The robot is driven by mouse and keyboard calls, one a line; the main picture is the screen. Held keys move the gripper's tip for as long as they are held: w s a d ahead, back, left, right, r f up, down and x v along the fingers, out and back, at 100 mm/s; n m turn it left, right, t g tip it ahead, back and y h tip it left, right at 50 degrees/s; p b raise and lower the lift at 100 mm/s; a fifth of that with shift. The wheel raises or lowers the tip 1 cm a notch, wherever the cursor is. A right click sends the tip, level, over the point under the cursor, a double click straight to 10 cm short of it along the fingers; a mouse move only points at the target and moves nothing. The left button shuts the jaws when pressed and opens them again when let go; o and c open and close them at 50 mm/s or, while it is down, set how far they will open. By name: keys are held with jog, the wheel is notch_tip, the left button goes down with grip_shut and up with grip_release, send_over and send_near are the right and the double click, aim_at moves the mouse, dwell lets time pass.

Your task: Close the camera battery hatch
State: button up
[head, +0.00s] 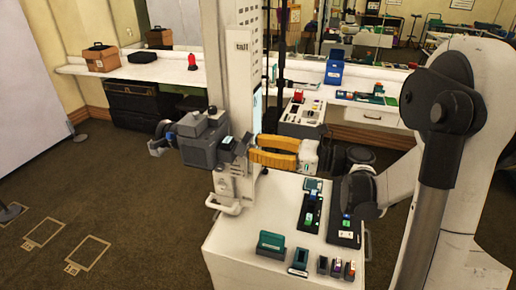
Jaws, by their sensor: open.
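A grey camera (203,147) is mounted at mid height on the white column, with its lens end toward the left. A small dark part with a pale blue face (229,141) sits on its right side, facing my gripper. I cannot tell whether this part is the battery hatch, or how far any hatch stands open. My gripper (251,148) has two orange fingers, one above the other, pointing left at the camera's right side. The fingers are apart with nothing seen between them. Their tips are close to the camera; contact cannot be told.
Below my gripper is a white cart top (230,248) with a teal box (271,244), several small batteries or blocks, and dark trays. The column (240,60) stands directly behind the camera. A long white counter (170,68) runs behind. Carpet (130,190) at left is mostly open.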

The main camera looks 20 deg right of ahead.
grip_shut()
